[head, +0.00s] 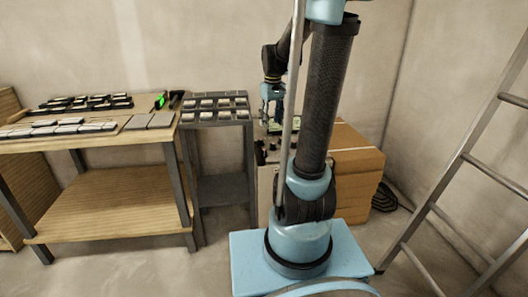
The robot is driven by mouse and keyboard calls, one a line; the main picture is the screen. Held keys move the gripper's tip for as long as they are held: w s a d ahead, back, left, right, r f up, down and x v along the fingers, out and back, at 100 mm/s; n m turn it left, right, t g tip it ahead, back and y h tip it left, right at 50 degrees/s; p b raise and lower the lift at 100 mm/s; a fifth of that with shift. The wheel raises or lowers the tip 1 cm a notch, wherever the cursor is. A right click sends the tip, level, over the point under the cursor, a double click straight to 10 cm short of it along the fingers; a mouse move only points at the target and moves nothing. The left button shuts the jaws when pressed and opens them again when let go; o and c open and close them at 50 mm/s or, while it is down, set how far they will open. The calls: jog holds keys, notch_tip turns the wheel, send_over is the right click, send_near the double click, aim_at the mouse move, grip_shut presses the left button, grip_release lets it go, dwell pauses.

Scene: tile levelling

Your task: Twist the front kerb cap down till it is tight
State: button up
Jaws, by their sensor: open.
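My gripper (272,114) hangs from the arm behind my dark column, pointing down, with its fingers apart. It is over a low work spot (268,141) beside the cardboard boxes, where small dark and pale items are crowded together. The front kerb cap is too small and too hidden here to pick out. I cannot tell whether the fingers are around a cap, touching one or above it.
A wooden bench (100,196) with tiles and dark parts stands at left. Next to it is a dark stand (222,190) bearing rows of small pieces. Cardboard boxes (350,165) are behind my column. A ladder (445,190) leans at right.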

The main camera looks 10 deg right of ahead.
jog(key=w+f+n, duration=0.1)
jog(key=w+f, duration=0.1)
jog(key=w, duration=0.7)
jog(key=n, duration=0.2)
send_over(264, 153)
jog(key=w, duration=0.2)
notch_tip(264, 153, down, 5)
jog(key=shift+g, duration=0.4)
jog(key=f, duration=1.7)
jog(key=shift+s+d+f, duration=0.15)
jog(key=shift+s, duration=0.05)
jog(key=c, duration=1.1)
